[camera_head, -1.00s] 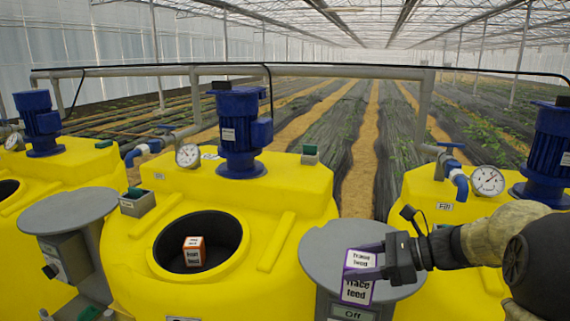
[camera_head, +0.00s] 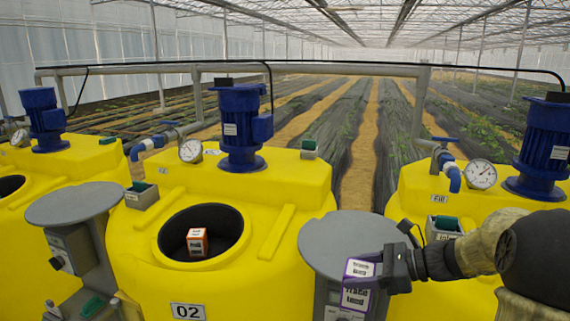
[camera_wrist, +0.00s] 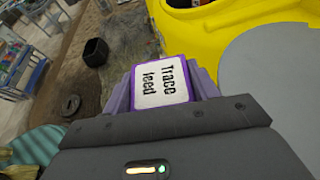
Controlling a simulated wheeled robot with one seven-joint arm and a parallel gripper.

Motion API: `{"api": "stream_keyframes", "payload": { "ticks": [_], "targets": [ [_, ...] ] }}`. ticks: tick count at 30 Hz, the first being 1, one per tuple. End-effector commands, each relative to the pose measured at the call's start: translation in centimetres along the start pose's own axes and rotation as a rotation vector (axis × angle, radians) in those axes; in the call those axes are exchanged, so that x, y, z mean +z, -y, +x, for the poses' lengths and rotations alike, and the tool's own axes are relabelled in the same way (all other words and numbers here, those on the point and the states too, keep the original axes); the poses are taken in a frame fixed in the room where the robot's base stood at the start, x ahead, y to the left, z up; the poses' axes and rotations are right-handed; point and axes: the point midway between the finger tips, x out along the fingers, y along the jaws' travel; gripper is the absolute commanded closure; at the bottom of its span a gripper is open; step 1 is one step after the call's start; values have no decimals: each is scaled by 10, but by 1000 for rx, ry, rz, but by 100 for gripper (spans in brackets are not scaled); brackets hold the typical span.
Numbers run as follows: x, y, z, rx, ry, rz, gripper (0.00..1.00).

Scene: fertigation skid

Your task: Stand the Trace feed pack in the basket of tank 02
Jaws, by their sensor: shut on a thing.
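The Trace feed pack (camera_head: 356,298) is a white box with purple edges, held upright in my gripper (camera_head: 378,270) in front of the round grey stand top to the right of tank 02. In the wrist view the pack (camera_wrist: 160,82) sits between the fingers, its label facing the camera. Tank 02 (camera_head: 140,247) is the yellow tank in the middle, with its number plate low on the front. Its round dark opening (camera_head: 228,222) holds an orange-and-white pack (camera_head: 197,241). The basket itself is hard to make out inside the dark opening.
Grey round stand tops flank tank 02, one at the left (camera_head: 75,203) and one at the right (camera_head: 330,240). A blue motor (camera_head: 240,125) and a pressure gauge (camera_head: 190,151) rise behind the opening. More yellow tanks stand on both sides.

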Motion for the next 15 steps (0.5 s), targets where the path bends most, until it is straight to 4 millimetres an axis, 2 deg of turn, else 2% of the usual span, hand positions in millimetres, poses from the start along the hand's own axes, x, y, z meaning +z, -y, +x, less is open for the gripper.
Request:
{"api": "stream_keyframes", "payload": {
  "ticks": [8,15],
  "targets": [
    [-63,19,24,-47,1,28,75],
    [-153,30,58,-128,1,66,75]
  ]
}}
